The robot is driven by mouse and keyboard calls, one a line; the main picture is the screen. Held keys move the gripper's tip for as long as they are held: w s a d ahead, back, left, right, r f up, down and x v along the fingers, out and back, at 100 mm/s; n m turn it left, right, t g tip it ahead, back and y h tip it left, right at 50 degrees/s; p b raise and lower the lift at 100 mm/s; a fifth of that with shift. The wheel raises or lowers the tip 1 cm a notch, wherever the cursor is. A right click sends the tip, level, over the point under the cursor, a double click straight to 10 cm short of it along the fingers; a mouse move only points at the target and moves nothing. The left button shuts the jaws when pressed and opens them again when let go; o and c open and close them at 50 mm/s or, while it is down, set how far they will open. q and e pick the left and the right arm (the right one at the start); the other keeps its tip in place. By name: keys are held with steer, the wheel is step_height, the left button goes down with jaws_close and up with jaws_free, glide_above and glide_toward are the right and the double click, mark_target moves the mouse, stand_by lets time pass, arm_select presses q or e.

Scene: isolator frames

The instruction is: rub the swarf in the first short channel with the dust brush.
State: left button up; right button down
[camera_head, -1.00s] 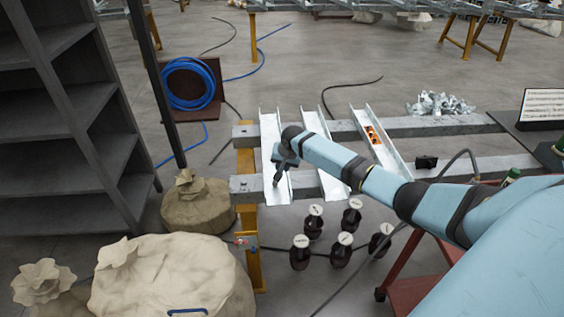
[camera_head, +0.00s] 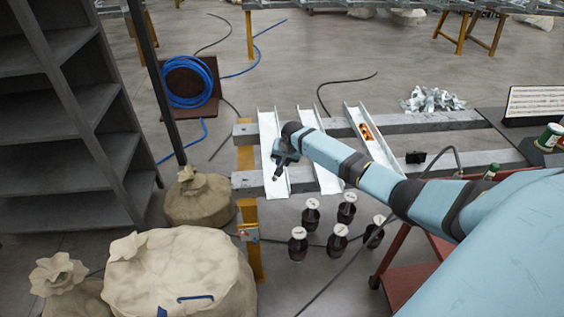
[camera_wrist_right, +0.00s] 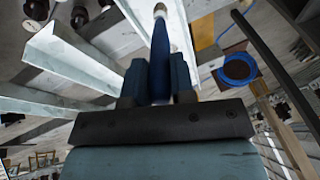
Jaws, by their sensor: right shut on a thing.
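Three pale, open metal channels lie side by side across two grey beams: a left channel (camera_head: 268,124), a middle channel (camera_head: 309,119) and a right channel (camera_head: 381,146). My right gripper (camera_head: 281,164) is over the near half of the left channel, pointing down. In the right wrist view my right gripper (camera_wrist_right: 157,82) is shut on the blue handle of the dust brush (camera_wrist_right: 160,45). The brush's bristles are hidden there, and I cannot tell whether they touch the channel. I cannot make out swarf in the left channel. My left gripper is not in view.
Several dark bottles (camera_head: 298,246) with white caps stand below the beams. Sacks (camera_head: 180,275) and a dark shelf (camera_head: 60,120) are at left. An orange-marked piece (camera_head: 366,131) lies in the right channel. Silvery scraps (camera_head: 432,99) lie behind the far beam.

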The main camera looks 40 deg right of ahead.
step_height(320, 180, up, 3)
steer(key=shift+f+p, duration=0.1)
steer(key=shift+p, duration=0.8)
steer(key=shift+r, duration=0.2)
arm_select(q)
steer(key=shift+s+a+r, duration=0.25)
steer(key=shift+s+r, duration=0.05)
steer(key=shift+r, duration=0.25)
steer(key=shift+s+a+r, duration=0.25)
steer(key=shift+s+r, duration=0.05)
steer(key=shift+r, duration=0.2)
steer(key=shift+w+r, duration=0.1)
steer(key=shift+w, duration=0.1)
